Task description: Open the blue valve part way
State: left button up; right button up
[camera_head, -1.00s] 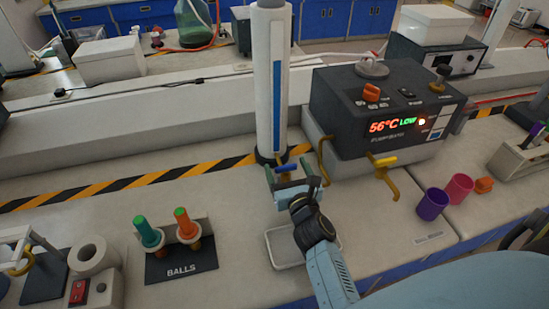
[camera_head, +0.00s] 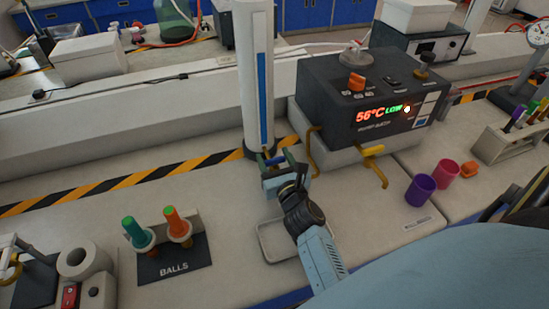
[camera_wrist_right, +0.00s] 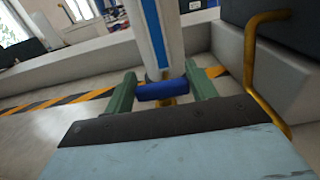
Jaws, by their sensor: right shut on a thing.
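The blue valve (camera_head: 274,160) is a small blue bar handle at the foot of a white column (camera_head: 255,80) with a blue stripe. In the right wrist view the blue handle (camera_wrist_right: 162,90) lies crosswise between the two green fingers, with a brass-coloured stem partly visible below it. My right gripper (camera_head: 280,164) is shut on the handle; it also shows in the right wrist view (camera_wrist_right: 163,92). The gripper hides part of the valve body. My left gripper is not in view.
A yellow-handled valve (camera_head: 373,151) and bent brass pipe (camera_head: 313,155) stand right, by the black heater unit (camera_head: 350,100). A tray (camera_head: 262,243) lies below my gripper. Purple (camera_head: 420,190) and pink (camera_head: 446,172) cups stand right, the BALLS stand (camera_head: 172,258) left.

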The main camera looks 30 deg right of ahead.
jog(key=shift+d+r+n+y+p, duration=0.1)
jog(key=shift+n+y+p, duration=0.95)
jog(key=shift+y, duration=0.35)
jog(key=shift+n+y+p, duration=0.45)
jog(key=shift+n+y, duration=0.3)
jog(key=shift+y, duration=0.45)
jog(key=shift+n+y, duration=0.4)
jog(key=shift+y, duration=0.3)
jog(key=n+y, duration=0.2)
jog(key=y, duration=0.1)
jog(key=shift+f+g+y+b, duration=0.2)
jog(key=shift+g+y+b, duration=0.1)
jog(key=shift+n+g+y+b, duration=0.6)
jog(key=shift+n+g+y, duration=0.2)
jog(key=shift+n+y, duration=0.55)
jog(key=shift+r+y, duration=0.1)
jog(key=shift+y, duration=0.35)
jog(key=o, duration=1)
